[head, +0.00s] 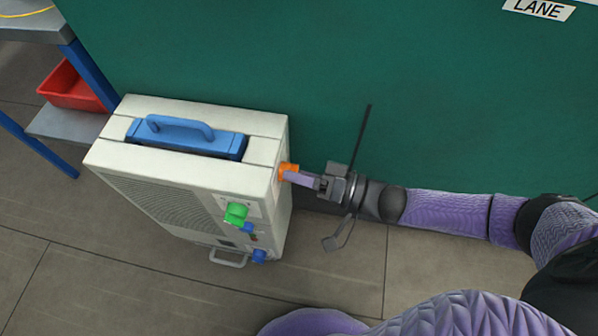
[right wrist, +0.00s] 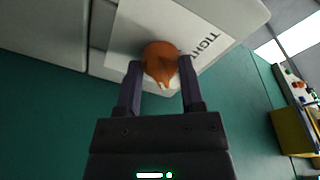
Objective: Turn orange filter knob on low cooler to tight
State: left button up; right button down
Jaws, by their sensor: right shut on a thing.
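The low cooler (head: 190,178) is a cream box standing on the floor. Its orange filter knob (head: 288,171) sits on the right side near the top. In the right wrist view the orange knob (right wrist: 159,62) is between my fingers, in front of a white label (right wrist: 135,35) reading "TIGHT". A pale mark shows on the knob's near edge, left of the word. My right gripper (head: 293,175) is shut on the knob, and its fingers show on both sides of it in the right wrist view (right wrist: 160,75). My left gripper is not in view.
A green wall (head: 400,90) stands close behind. A blue-legged table with a red bin (head: 72,88) is at the left.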

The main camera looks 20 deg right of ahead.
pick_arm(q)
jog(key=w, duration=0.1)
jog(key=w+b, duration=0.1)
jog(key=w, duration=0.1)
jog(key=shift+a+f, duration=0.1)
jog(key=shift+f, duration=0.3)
pick_arm(e)
jog(key=n, duration=0.6)
jog(key=n+y, duration=0.1)
jog(key=n, duration=0.5)
jog(key=n+g+y, duration=0.1)
jog(key=n, duration=0.5)
jog(key=shift+w+d+f+n, duration=0.15)
jog(key=shift+w+f+n, duration=0.1)
jog(key=shift+n, duration=0.15)
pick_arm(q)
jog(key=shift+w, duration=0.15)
pick_arm(e)
jog(key=c, duration=0.5)
grip_release()
jog(key=shift+c, duration=0.2)
jog(key=o, duration=0.3)
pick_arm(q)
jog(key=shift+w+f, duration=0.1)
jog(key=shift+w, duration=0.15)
pick_arm(e)
jog(key=shift+o, duration=0.2)
